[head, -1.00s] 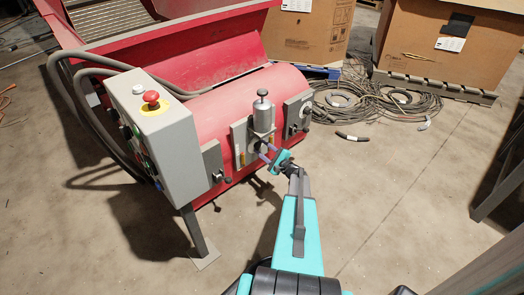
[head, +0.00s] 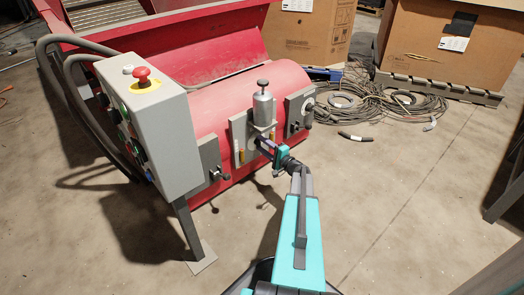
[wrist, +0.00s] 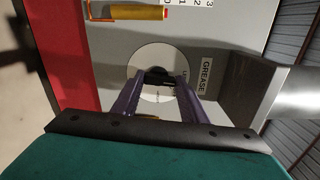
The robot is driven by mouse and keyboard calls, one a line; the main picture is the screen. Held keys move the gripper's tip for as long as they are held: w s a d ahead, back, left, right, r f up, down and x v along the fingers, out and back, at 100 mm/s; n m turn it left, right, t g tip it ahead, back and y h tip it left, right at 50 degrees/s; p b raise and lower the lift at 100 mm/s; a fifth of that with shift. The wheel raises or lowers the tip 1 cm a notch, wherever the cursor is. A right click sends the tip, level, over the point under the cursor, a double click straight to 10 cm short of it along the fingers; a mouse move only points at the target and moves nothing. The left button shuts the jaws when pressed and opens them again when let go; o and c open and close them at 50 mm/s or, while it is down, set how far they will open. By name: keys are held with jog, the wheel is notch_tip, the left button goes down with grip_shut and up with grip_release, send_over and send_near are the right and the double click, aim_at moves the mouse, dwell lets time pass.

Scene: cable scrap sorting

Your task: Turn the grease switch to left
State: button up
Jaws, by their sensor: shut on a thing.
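The grease switch (wrist: 160,98) shows in the wrist view as a round white dial with a dark knob across it. It sits on a grey plate beside a "GREASE" label (wrist: 207,77). My gripper (wrist: 162,80) has its two purple fingers on either side of the knob and is shut on it. In the head view my gripper (head: 262,145) reaches the grey plate (head: 238,138) on the red machine, below the metal grease cup (head: 263,108). The fingers partly cover the dial, and its lettering is too small to read.
A yellow gauge tube (wrist: 138,12) with a number scale is on the same plate. Other switch plates flank it, left (head: 209,160) and right (head: 299,106). A grey control box (head: 150,125) with a red button stands left. Cable coils (head: 400,102) lie on the floor behind.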

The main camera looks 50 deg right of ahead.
jog(key=shift+d+n+b, duration=0.1)
jog(key=shift+n+b, duration=0.65)
jog(key=shift+n, duration=0.05)
jog(key=o, duration=1)
jog(key=shift+o, duration=0.2)
jog(key=shift+s, duration=0.15)
jog(key=s+a+p, duration=0.1)
jog(key=s+p, duration=0.3)
jog(key=s, duration=0.9)
jog(key=shift+s, duration=0.3)
jog(key=shift+s, duration=0.1)
